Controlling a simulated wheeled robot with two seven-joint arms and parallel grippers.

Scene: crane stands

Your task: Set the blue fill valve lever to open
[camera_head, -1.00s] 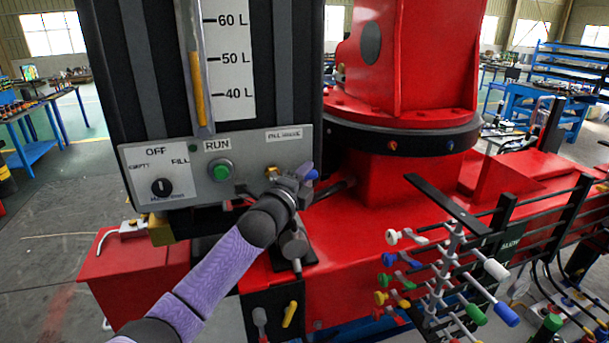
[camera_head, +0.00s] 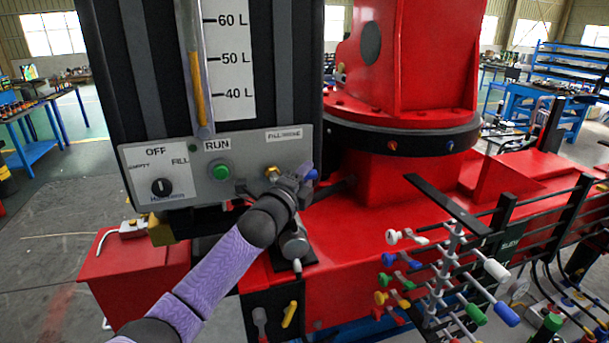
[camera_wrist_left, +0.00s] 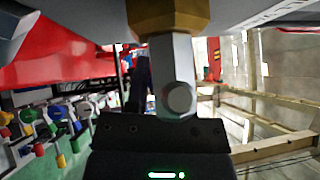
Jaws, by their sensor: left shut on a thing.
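My left gripper is shut on the blue lever, right beside the valve. The left wrist view shows the brass fitting (camera_wrist_left: 168,15) at the top and the grey valve body (camera_wrist_left: 172,72) beneath it, close to the gripper. The lever's exact angle cannot be told. My right gripper is not in view.
The panel carries a black selector knob (camera_head: 162,187) and a green RUN button (camera_head: 221,170). A level gauge (camera_head: 198,90) stands above. A red crane base (camera_head: 390,190) lies to the right, with a rack of coloured levers (camera_head: 445,275) in front.

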